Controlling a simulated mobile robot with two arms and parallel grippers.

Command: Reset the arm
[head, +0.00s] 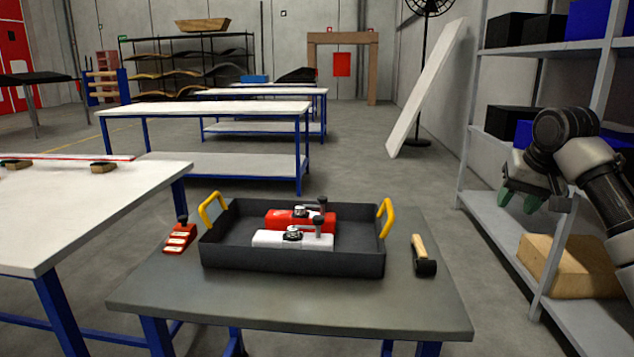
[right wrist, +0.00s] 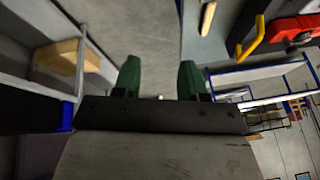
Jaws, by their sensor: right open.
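My right gripper (head: 521,199) is at the right of the head view, in front of the shelf rack and to the right of the grey table. Its two green fingers point down, apart and empty. In the right wrist view the green fingertips (right wrist: 160,75) also stand apart with nothing between them. My left gripper is in neither view. A dark tray (head: 225,254) with yellow handles sits on the grey table (head: 300,304). It holds a red tool (head: 285,220) and a white tool (head: 275,240).
A brush with a wooden handle (head: 419,247) lies right of the tray, and a red object (head: 180,238) lies left of it. The shelf rack (head: 490,212) holds bins and a cardboard-coloured block (head: 570,267) close to my right arm. A white-topped table (head: 80,205) stands at left.

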